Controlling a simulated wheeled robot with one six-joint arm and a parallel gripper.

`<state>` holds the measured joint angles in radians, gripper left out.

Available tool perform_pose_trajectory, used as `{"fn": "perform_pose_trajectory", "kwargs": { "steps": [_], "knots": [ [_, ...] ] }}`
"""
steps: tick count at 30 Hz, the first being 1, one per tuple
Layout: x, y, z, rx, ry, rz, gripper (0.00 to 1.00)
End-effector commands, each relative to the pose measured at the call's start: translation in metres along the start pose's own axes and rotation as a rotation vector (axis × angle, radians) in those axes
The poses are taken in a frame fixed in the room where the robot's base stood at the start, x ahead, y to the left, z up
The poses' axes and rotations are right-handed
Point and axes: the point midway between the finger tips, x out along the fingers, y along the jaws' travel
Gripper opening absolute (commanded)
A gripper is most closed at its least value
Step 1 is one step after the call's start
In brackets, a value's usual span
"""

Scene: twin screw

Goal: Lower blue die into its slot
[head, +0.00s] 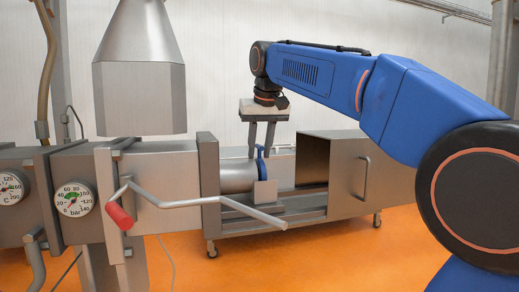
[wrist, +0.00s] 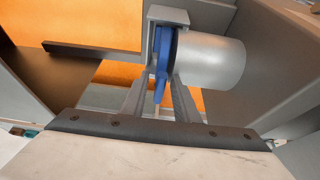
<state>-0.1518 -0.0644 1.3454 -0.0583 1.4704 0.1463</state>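The blue die (head: 261,165) is an upright disc with a narrow tab on top, at the right end of the round steel barrel (head: 238,176). In the wrist view the die (wrist: 162,50) stands beside the barrel's end face, at a grey bracket (wrist: 168,14). The bracket's light plate (head: 265,194) hides the die's lower part in the head view, so its seating cannot be told. My gripper (head: 260,155) points down over the die. Its two fingers (wrist: 162,85) stand on either side of the tab, with gaps visible; it looks open.
A steel housing (head: 350,170) with a handle stands right of the die. A crank with a red grip (head: 119,217) reaches across the front. A hopper (head: 140,95) hangs upper left, above gauges (head: 74,198). The orange floor (head: 320,255) is clear in front.

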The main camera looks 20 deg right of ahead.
Motion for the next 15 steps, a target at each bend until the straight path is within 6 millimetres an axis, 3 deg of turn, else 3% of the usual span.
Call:
{"fn": "perform_pose_trajectory", "kwargs": {
  "steps": [10, 15],
  "knots": [
    [0.0, 0.0, 0.0, 0.0, -0.002, 0.0, 0.34],
    [-0.015, 0.0, -0.001, 0.0, 0.0, 0.0, 0.34]
  ]
}}
